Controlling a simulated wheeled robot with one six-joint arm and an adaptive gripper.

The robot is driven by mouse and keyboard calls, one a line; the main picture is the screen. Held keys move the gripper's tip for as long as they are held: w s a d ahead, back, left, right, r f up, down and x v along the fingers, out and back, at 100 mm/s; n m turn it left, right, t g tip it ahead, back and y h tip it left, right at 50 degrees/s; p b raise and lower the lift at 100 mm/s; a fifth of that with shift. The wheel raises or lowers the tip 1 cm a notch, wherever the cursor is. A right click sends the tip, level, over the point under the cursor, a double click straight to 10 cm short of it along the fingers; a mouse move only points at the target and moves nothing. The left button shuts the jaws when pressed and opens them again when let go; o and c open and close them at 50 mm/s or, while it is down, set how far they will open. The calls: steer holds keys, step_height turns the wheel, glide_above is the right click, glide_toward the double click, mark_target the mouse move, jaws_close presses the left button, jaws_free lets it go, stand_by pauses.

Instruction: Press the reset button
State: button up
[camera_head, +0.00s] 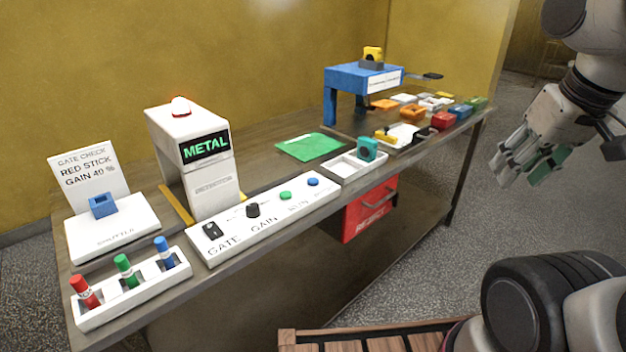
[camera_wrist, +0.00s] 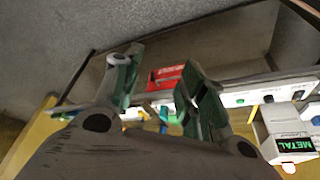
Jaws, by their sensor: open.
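The white control panel (camera_head: 265,217) lies along the table's front edge. It carries a black gate switch (camera_head: 212,231), a black gain knob (camera_head: 253,210), a green button (camera_head: 285,195) and a blue button (camera_head: 313,182). The small labels by the two buttons are too blurred to read, so I cannot tell which is reset. In the wrist view, the green button (camera_wrist: 240,101) shows right of my fingers. My gripper (camera_head: 525,165) is open and empty, in the air right of the table and well apart from the panel. It also shows in the wrist view (camera_wrist: 162,68).
The white detector (camera_head: 205,165) reads "METAL" behind the panel, with a red lamp (camera_head: 180,107) on top. A stick holder (camera_head: 134,287) stands at front left. A red reject bin (camera_head: 370,209) hangs under the table. Blocks and trays fill the far end.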

jaws_close()
stand_by(1.1)
